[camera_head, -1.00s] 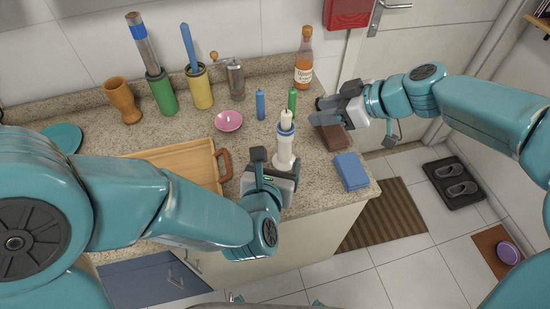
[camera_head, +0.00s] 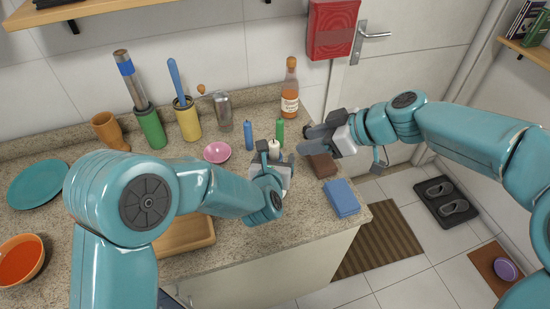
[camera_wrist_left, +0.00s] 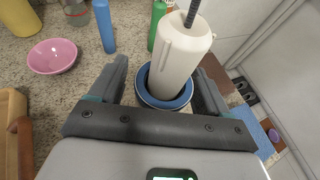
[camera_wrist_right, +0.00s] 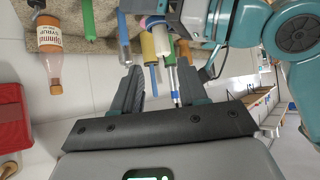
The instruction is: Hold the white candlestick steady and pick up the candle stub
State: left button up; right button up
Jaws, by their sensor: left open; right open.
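The white candle stub (camera_head: 274,149) stands upright with a dark wick, and it fills the middle of the left wrist view (camera_wrist_left: 178,55). It sits in the blue-rimmed cup (camera_wrist_left: 152,98) of the white candlestick. In the head view my left gripper (camera_head: 274,162) hides most of the candlestick. My left gripper is open, with its fingers on either side of the cup, near the candlestick's top; whether they touch it I cannot tell. My right gripper (camera_head: 307,139) is open and empty, to the right of the stub and apart from it.
A green candle (camera_head: 279,134) and a blue candle (camera_head: 248,136) stand close behind the stub. A pink bowl (camera_head: 217,152) is at left. A brown block (camera_head: 322,166) and a blue block (camera_head: 342,198) lie near the counter's right edge. A syrup bottle (camera_head: 290,95) stands behind.

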pick_arm(q)
jog(key=shift+w, duration=0.1)
jog(key=c, duration=1.2)
pick_arm(e)
jog(key=shift+s, duration=0.1)
jog(key=shift+r, duration=0.1)
jog(key=shift+c, duration=0.2)
